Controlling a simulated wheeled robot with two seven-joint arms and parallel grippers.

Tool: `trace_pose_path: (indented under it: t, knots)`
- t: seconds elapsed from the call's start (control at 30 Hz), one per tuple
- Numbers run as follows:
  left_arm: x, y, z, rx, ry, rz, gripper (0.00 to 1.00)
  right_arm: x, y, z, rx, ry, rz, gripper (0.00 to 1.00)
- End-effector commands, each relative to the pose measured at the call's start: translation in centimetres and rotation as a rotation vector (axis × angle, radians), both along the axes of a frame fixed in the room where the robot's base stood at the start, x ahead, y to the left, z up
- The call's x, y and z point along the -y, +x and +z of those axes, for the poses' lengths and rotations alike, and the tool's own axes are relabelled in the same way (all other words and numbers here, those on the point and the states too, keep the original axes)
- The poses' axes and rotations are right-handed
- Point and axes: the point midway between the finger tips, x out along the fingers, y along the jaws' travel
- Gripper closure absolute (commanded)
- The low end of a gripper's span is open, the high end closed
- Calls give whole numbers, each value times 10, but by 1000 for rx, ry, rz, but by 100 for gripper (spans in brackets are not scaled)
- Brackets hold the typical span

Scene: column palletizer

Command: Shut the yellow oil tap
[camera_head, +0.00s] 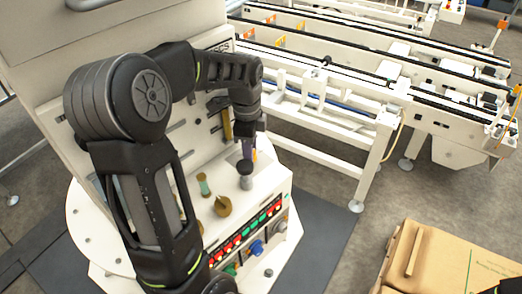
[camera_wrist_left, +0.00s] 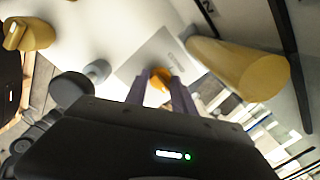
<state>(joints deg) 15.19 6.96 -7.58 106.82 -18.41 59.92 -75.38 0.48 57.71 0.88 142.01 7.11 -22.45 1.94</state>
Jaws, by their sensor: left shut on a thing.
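My left gripper (camera_head: 249,150) reaches down over the white control cabinet, its purple fingers pointing at the cabinet's face. In the left wrist view, the fingers (camera_wrist_left: 161,82) are closed around a small orange-yellow piece (camera_wrist_left: 160,78), which looks like the handle of the yellow oil tap. It stands in front of a pale plate, and the fingers hide much of it. In the head view the tap is hidden behind the gripper and arm, so I cannot tell its angle. My right gripper is not in view.
A yellow cylinder (camera_head: 226,122) stands close by and looms large in the left wrist view (camera_wrist_left: 240,70). A grey knob (camera_head: 245,170) and a brass knob (camera_head: 222,206) are near the gripper. Buttons (camera_head: 245,230) line the cabinet's front. Conveyors (camera_head: 340,60) and a cardboard box (camera_head: 450,260) lie right.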

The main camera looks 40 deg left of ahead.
Motion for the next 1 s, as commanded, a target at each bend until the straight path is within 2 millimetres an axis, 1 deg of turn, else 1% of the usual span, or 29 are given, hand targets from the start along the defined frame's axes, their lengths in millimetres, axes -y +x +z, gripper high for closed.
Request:
trace_pose_path:
  t: [0.37, 0.57, 0.77, 1.0]
  knots:
    - [2, -3, -1, -10, -5, 14, 100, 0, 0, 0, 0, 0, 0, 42]
    - [2, -3, -2, -11, -5, 73, 100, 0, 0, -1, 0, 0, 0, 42]
    - [2, -3, -2, -10, -5, 188, 100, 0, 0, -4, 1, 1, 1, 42]
    - [2, -3, -3, -10, -6, 392, 100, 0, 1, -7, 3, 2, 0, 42]
